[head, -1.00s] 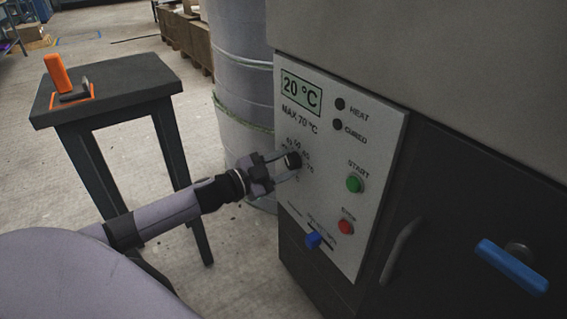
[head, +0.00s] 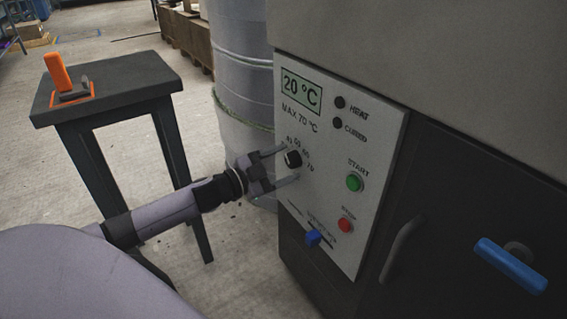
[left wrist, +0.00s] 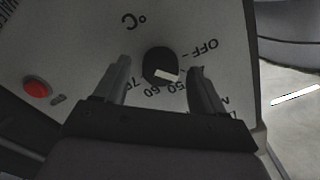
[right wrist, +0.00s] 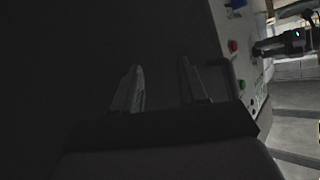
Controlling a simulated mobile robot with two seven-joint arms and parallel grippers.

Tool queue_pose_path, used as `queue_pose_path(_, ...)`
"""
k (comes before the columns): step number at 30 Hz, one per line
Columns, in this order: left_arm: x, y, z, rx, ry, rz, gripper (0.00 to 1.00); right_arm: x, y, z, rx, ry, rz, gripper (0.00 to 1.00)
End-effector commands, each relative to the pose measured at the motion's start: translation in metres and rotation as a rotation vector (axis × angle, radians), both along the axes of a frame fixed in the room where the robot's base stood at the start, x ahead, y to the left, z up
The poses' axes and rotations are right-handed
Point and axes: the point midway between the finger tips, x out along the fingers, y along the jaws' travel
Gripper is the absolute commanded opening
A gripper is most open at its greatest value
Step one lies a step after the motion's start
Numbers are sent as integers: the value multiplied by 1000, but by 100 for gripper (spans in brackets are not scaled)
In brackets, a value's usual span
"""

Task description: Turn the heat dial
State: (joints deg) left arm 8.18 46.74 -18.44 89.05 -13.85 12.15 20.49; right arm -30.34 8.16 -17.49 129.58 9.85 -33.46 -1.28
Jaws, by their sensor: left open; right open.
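The heat dial (head: 293,159) is a round black knob on the white control panel (head: 330,265). The panel display (head: 301,92) reads 20 °C. My left gripper (head: 288,166) is open in front of the dial, with its two fingers apart. In the left wrist view the dial (left wrist: 160,66) lies between and a little beyond the fingertips (left wrist: 160,66), with a gap on both sides. Its white mark lies near the 50 and 60 figures. My right gripper (right wrist: 160,75) is open and empty in front of a dark surface.
The panel also carries a green start button (head: 354,183), a red button (head: 345,226) and a blue slider knob (head: 313,238). A blue handle (head: 511,266) sticks out at right. A black stool (head: 108,82) bears an orange-handled tool (head: 58,72). A grey drum (head: 242,70) stands behind the left gripper.

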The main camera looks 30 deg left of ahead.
Motion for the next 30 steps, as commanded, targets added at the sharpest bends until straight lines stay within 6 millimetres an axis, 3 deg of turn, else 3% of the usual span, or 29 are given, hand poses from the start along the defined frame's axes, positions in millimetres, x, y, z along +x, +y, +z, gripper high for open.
queue_pose_path(15,-52,21,0,-1,3,-1,70,-5,-13,4,-78,0,-15,43)
queue_pose_path(30,-62,25,1,2,-1,-1,70,-6,-17,3,-103,-3,-16,43)
